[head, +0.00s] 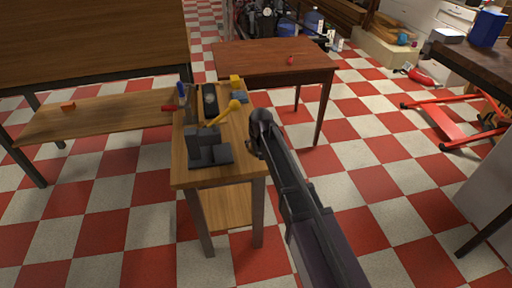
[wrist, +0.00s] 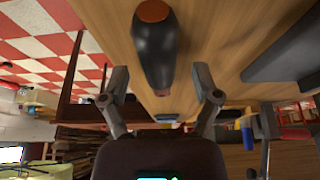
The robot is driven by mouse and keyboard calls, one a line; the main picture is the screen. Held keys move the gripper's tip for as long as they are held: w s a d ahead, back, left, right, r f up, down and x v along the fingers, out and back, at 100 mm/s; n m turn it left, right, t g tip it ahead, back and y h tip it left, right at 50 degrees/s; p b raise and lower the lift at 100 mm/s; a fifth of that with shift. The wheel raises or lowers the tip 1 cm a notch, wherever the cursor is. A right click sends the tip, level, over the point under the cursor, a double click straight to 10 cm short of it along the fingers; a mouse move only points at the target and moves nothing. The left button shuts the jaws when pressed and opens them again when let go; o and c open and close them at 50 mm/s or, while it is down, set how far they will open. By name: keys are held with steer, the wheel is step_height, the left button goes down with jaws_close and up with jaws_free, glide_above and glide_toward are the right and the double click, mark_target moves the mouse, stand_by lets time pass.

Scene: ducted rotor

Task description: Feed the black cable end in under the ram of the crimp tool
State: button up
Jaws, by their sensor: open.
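The crimp tool (head: 208,152) is a dark grey block with a yellow lever (head: 225,113), on the front of the small wooden bench. Part of a dark grey body, likely this tool, shows at the right of the wrist view (wrist: 290,50). My gripper (wrist: 162,72) is open, its two fingers apart with nothing gripped. A thick black piece with an orange-brown round end (wrist: 155,45) lies ahead of and between the fingertips, over the wood. It may be the black cable end; I cannot be sure. In the head view my arm hides this spot, and the ram cannot be made out.
Behind the tool on the bench (head: 238,176) are a black tray (head: 209,86), a red-handled item (head: 171,108), a blue item (head: 182,89) and a yellow block (head: 236,82). A brown table (head: 262,58) stands behind.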

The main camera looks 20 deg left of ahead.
jaws_close()
stand_by(0.3)
steer(key=shift+r, duration=0.1)
step_height(320, 180, up, 4)
steer(key=p, duration=0.4)
steer(key=w+d, duration=0.2)
steer(key=d, duration=0.5)
steer(key=w+d+p, duration=0.1)
steer(key=w+d, duration=0.2)
steer(key=d, duration=0.5)
steer(key=shift+r, duration=0.4)
steer(key=shift+d, duration=0.1)
